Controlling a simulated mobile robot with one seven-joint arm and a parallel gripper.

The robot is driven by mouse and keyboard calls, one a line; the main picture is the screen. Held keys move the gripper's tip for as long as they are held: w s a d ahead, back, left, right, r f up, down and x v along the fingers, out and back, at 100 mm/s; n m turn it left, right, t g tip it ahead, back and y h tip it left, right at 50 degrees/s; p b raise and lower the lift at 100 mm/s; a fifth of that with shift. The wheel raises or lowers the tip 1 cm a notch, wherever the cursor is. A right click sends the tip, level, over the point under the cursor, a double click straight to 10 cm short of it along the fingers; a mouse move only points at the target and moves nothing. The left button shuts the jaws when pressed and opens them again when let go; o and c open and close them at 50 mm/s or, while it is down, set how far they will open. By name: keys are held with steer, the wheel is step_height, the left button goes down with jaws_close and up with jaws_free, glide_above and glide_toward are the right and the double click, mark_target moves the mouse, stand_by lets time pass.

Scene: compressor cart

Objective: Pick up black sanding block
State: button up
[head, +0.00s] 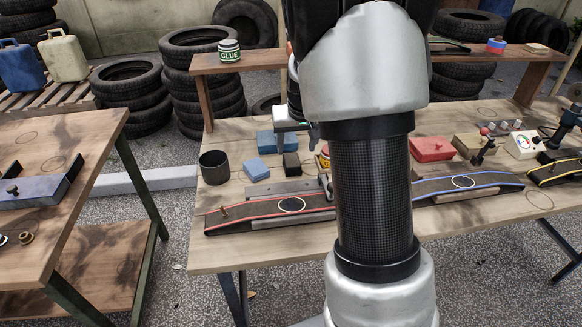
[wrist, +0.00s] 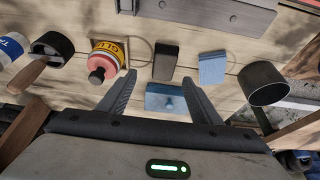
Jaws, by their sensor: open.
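The black sanding block (head: 291,165) lies on the middle workbench, right of a light blue block (head: 256,170) and in front of a darker blue box (head: 277,141). In the wrist view the black block (wrist: 166,62) lies just beyond my open fingertips, near the middle. My gripper (wrist: 160,78) is open and empty above the bench. The darker blue box (wrist: 165,97) shows between its fingers. In the head view my arm hides much of the gripper.
A dark cup (head: 214,167) stands left of the blocks. A glue tin (wrist: 110,57) stands beside the black block. A sanding board with red edging (head: 270,208) lies along the bench front. A raised shelf (head: 262,62) runs behind.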

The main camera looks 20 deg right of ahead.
mark_target(292, 160)
steer(key=x, duration=0.2)
steer(key=b+x, duration=0.1)
steer(key=x, duration=0.1)
steer(key=b+x, duration=0.1)
steer(key=x, duration=0.1)
steer(key=shift+a+f, duration=0.3)
steer(key=shift+a, duration=0.1)
steer(key=c, duration=1.2)
steer(key=shift+r, duration=0.1)
step_height(292, 160, up, 10)
steer(key=p, duration=0.3)
